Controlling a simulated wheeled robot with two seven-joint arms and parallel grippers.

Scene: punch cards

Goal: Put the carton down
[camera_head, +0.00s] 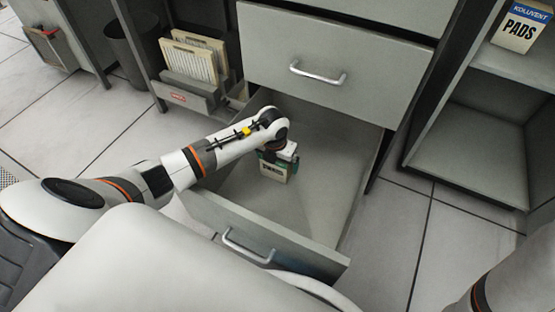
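The carton (273,171) is small and pale with a dark printed label and a green band near its top. It stands upright inside the open lower drawer (330,190). My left gripper (283,152) reaches into the drawer from the left and is right at the top of the carton. Its fingers are too small and partly hidden to tell whether they grip it. Whether the carton's base touches the drawer floor is also unclear. My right arm shows at the bottom right corner, and its gripper is out of view.
The open drawer's front has a metal handle (248,248). Above is a closed drawer (330,75). At left stand a file holder with cards (190,62) and a dark bin (135,45). A white and blue PADS box (520,32) sits on the right shelf. The drawer floor right of the carton is clear.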

